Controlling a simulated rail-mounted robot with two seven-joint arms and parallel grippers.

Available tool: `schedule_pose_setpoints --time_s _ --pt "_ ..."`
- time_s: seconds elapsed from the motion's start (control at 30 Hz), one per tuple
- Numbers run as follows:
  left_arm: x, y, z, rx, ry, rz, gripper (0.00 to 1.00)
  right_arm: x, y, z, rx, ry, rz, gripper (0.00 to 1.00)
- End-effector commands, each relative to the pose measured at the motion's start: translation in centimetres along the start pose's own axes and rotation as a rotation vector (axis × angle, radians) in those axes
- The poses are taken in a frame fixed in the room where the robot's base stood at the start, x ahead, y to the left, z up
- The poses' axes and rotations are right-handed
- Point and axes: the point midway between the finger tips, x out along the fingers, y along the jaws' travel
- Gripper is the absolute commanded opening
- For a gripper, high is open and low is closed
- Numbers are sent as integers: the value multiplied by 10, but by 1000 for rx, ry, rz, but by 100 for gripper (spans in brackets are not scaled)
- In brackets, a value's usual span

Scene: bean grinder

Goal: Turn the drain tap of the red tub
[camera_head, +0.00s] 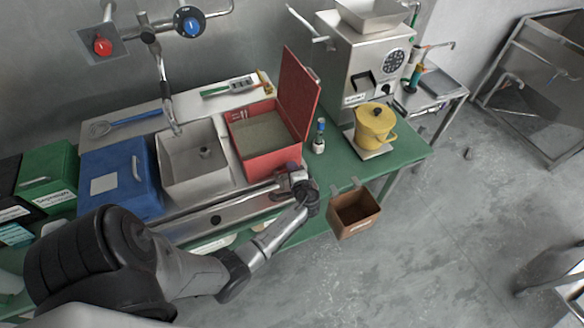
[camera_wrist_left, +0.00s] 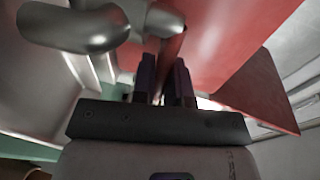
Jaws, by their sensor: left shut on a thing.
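The red tub (camera_head: 272,165) stands on the green bench with its lid (camera_head: 299,95) raised and a grey-green fill inside. My left gripper (camera_head: 293,178) is at the tub's front lower right corner. In the left wrist view, the tub's red underside (camera_wrist_left: 225,40) is overhead and the metal body of the drain tap (camera_wrist_left: 75,27) is at upper left. A dark red tap handle (camera_wrist_left: 173,55) is between the fingers of my left gripper (camera_wrist_left: 165,80), which is shut on it. In the head view the gripper mostly hides the tap. My right gripper is not in view.
A steel sink (camera_head: 190,178) and a blue box (camera_head: 118,178) stand left of the tub. A small bottle (camera_head: 319,140), a yellow pot (camera_head: 374,125) and a grinder (camera_head: 365,60) are to the right. A brown bin (camera_head: 355,218) hangs at the bench's front edge near my gripper.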

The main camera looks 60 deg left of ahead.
Motion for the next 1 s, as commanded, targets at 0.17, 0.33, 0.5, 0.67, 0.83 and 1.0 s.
schedule_pose_setpoints --time_s 0.17,0.33,0.5,0.67,0.83,1.0 --pt "-8 0 2 31 140 0 0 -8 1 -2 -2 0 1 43" --pt "-10 2 1 37 178 1 0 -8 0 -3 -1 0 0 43" --pt "-10 2 1 36 177 1 0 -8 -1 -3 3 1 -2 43" --pt "-10 2 1 35 176 2 26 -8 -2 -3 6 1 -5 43" --pt "-10 2 1 35 176 2 39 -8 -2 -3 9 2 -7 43" --pt "-10 2 1 35 176 2 39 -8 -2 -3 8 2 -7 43"
